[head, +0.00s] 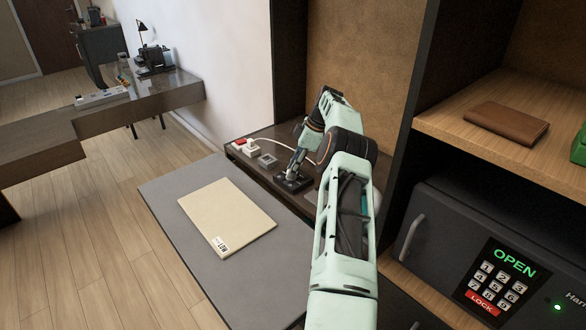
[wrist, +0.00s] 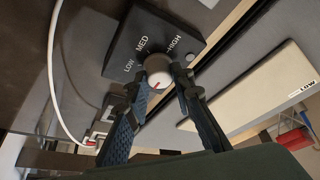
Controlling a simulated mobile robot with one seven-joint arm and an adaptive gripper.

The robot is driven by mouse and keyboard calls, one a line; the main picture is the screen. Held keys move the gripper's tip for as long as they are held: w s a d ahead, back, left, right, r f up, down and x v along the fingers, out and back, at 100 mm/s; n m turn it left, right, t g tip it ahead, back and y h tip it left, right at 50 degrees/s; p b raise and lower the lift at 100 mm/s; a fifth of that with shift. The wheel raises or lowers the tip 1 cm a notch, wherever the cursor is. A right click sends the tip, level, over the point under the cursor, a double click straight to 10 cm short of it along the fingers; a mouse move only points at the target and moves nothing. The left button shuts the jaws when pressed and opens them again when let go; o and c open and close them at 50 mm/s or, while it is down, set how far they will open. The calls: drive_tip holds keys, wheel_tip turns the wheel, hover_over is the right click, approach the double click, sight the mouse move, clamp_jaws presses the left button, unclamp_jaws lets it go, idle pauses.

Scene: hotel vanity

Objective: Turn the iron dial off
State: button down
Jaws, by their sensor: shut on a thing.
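The iron dial is a black box (head: 294,184) in the head view, on the dark ledge beside the grey board. In the wrist view the box (wrist: 125,42) carries the words LOW, MED and HIGH around a pale round knob (wrist: 158,72). A red mark shows on the knob's side away from the labels. My gripper (wrist: 160,82) has one finger on each side of the knob and is shut on it. In the head view my gripper (head: 293,168) reaches down onto the box, and the knob is hidden.
A cream panel (head: 227,214) marked LOW lies on the grey board (head: 170,205). A socket strip with a white plug (head: 251,146) and cable sits behind the dial. A black safe (head: 450,235) and a shelf with a brown wallet (head: 506,122) stand at right.

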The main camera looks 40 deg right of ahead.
drive_tip(key=c, duration=1.7)
unclamp_jaws()
drive_tip(key=shift+r, duration=0.1)
drive_tip(key=v, duration=0.7)
drive_tip(key=shift+d+r, duration=0.1)
drive_tip(key=shift+r, duration=0.05)
